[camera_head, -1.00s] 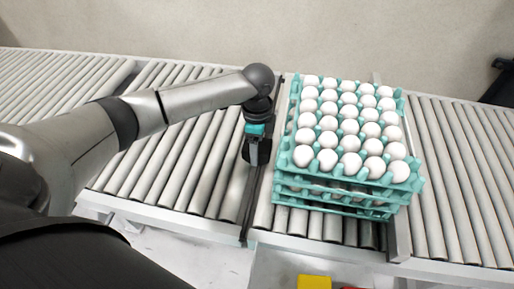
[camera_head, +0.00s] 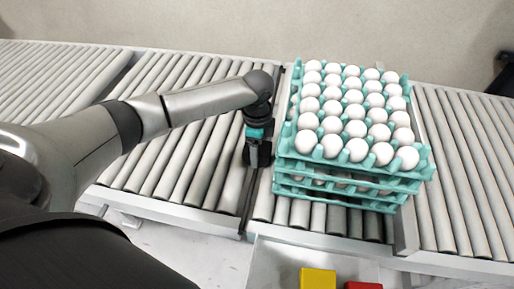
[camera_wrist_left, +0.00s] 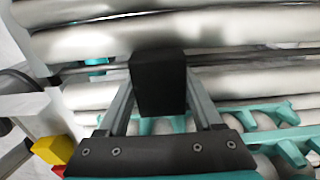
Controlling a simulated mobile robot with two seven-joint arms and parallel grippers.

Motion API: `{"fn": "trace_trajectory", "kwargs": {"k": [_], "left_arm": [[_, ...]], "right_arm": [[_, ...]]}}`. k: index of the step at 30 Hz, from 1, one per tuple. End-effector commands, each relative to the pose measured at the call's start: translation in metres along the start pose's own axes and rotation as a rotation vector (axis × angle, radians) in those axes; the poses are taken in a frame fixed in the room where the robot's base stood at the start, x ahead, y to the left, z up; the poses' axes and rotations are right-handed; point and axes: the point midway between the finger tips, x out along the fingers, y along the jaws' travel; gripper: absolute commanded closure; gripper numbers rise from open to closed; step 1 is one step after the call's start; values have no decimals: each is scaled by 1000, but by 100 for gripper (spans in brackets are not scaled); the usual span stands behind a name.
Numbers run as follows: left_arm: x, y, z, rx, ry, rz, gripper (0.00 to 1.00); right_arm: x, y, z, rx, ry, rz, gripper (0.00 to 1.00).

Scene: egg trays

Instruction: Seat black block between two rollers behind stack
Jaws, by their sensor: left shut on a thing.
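The black block (camera_wrist_left: 158,82) is held between the two fingers of my left gripper (camera_wrist_left: 160,100) in the left wrist view. In the head view my left gripper (camera_head: 256,155) points down just left of the egg stack, near the dark gap between two roller sections. There the block shows only as a dark shape around the fingers. The stack of teal trays (camera_head: 300,182) with white eggs stands on the rollers (camera_head: 292,214) to the right. The wrist view shows rollers (camera_wrist_left: 240,80) beneath the block; whether it touches them I cannot tell. My right gripper is not in view.
Empty rollers (camera_head: 165,150) extend left of the gripper, and more rollers (camera_head: 465,170) lie right of the stack. A yellow block (camera_head: 318,279) and a red block (camera_head: 364,286) are below the conveyor's front edge. A plain wall (camera_head: 300,25) stands behind.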

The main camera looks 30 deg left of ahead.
Motion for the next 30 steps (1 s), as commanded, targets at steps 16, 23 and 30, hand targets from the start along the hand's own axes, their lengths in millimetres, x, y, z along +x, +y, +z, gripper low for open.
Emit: {"fn": "trace_trajectory", "kwargs": {"k": [16,23,30], "left_arm": [[5,0,0,0,1,-1,100],[8,0,0,0,1,-1,100],[12,0,0,0,2,-1,100]], "right_arm": [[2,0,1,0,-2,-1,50],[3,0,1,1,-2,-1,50],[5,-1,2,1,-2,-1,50]]}}
